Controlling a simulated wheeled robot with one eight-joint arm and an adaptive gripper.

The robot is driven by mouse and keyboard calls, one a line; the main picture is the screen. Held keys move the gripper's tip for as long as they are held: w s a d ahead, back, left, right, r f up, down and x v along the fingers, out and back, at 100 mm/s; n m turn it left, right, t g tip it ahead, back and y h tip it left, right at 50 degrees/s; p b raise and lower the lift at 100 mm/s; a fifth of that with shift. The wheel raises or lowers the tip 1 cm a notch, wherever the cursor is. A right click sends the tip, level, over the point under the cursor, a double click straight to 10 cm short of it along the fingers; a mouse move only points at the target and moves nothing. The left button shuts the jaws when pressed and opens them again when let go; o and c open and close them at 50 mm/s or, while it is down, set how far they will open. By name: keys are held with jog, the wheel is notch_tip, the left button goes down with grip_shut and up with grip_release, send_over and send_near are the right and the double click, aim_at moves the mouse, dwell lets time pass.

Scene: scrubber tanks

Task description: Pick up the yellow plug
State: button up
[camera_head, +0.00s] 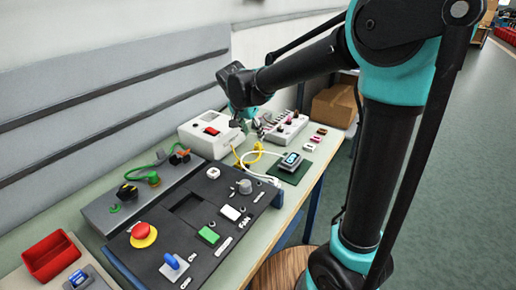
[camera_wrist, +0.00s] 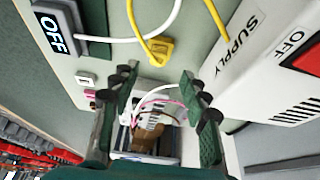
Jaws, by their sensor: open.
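The yellow plug (camera_wrist: 159,49) lies on the table in the wrist view, with its yellow cable running up from it. It sits ahead of my gripper and slightly above the midpoint between the fingers. In the head view the yellow plug (camera_head: 258,147) is small, beside the white supply box (camera_head: 209,132). My gripper (camera_wrist: 160,90) is open, with its two green fingers spread and nothing between their tips. In the head view my gripper (camera_head: 246,116) hangs over the table just above the plug, and its fingers are hard to make out.
The supply box with a red switch stands close beside my gripper. A device reading OFF (camera_wrist: 55,28) lies on a dark green mat (camera_head: 290,171). A white cable loops near the plug. A black control panel (camera_head: 205,225) and red bin (camera_head: 52,256) are nearer.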

jog(key=shift+x, duration=3.5)
jog(key=shift+d, duration=0.2)
jog(key=shift+w, duration=0.1)
grip_shut()
jog(key=shift+r, duration=0.1)
notch_tip(320, 180, up, 19)
send_over(258, 144)
jog(key=shift+s+a+f, duration=0.1)
jog(key=shift+s+f, duration=0.05)
jog(key=shift+f, duration=0.9)
jog(key=shift+s+a+f, duration=0.1)
jog(key=shift+s+f, duration=0.05)
jog(key=shift+f, duration=0.95)
